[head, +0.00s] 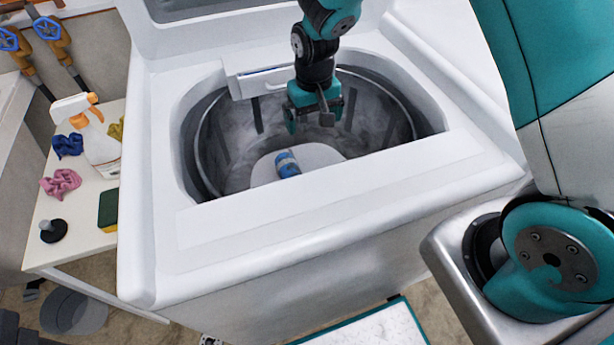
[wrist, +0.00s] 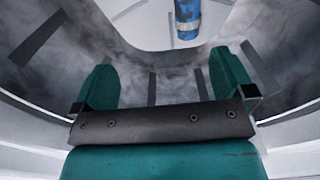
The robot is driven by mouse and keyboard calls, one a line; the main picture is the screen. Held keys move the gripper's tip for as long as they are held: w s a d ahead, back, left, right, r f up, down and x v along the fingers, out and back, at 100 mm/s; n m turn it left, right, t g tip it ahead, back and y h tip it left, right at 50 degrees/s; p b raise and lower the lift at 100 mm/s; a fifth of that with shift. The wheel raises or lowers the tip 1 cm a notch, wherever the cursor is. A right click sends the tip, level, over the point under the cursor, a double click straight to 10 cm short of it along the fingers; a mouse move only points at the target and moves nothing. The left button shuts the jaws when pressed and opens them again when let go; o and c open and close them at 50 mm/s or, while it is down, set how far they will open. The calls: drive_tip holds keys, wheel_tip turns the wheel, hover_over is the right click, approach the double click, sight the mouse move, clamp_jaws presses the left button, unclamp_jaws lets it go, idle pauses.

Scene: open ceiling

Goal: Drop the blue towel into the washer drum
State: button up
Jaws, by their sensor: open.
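The blue towel (head: 288,164) is a small rolled bundle with a pale band. It lies inside the washer drum (head: 375,120), against the white central part (head: 318,153) at the bottom. My gripper (head: 310,118) is inside the drum opening, above and apart from the towel. In the wrist view my gripper (wrist: 165,85) has its two teal fingers spread wide with nothing between them. The towel (wrist: 187,18) shows at the top of that view, beyond the fingertips. The top-loading washer (head: 325,210) has its lid up.
A side table (head: 85,225) at the left holds a spray bottle (head: 98,140), a dark blue cloth (head: 68,145), a pink cloth (head: 60,182), a sponge (head: 108,210) and a black-based plunger-like item (head: 53,230).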

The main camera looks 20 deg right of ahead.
wheel_tip(320, 180, up, 16)
idle(0.3)
drive_tip(key=shift+r, duration=0.15)
drive_tip(key=s+a+r+n+y, duration=0.1)
drive_tip(key=s+r+n, duration=0.1)
drive_tip(key=s, duration=0.6)
drive_tip(key=s+a+r+n+y+p, duration=0.1)
drive_tip(key=s+a+r+n, duration=0.1)
drive_tip(key=s, duration=0.6)
drive_tip(key=s+a+r+n+y, duration=0.1)
drive_tip(key=s+r+n+y, duration=0.1)
drive_tip(key=s, duration=0.6)
drive_tip(key=shift+s+a+r+n+p, duration=0.3)
drive_tip(key=shift+s+r, duration=0.05)
drive_tip(key=shift+r, duration=0.25)
